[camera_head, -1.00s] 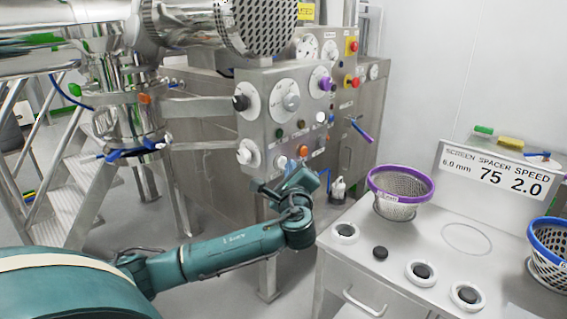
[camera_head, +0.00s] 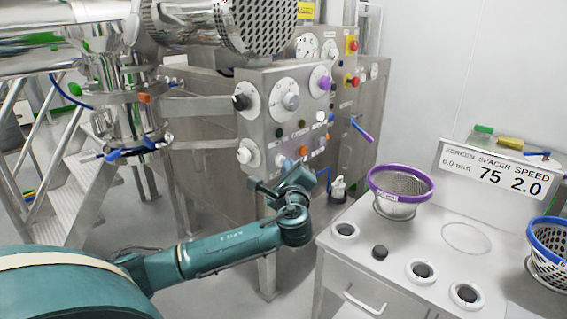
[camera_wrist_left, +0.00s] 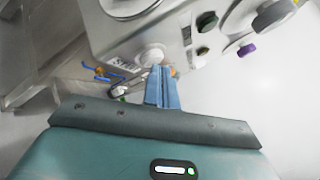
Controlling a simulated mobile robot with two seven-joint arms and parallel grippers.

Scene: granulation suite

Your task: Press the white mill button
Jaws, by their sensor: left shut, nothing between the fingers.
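A white round button (camera_head: 281,162) sits at the lower left of the button rows on the grey steel control panel (camera_head: 262,170). My left gripper (camera_head: 286,178) is just in front of the panel's lower edge, below this button. In the left wrist view its blue fingertips (camera_wrist_left: 160,70) are shut and empty. They overlap the lower right edge of the button; I cannot tell whether they touch it. An orange button (camera_wrist_left: 175,72) is partly hidden behind the fingers. My right gripper is not in view.
Beside the white button are an orange button (camera_head: 303,151), a green one (camera_head: 279,133) and another white one (camera_head: 320,116). Large dials (camera_head: 290,101) sit above. A steel bench with a purple-rimmed basket (camera_head: 402,184) stands to the right.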

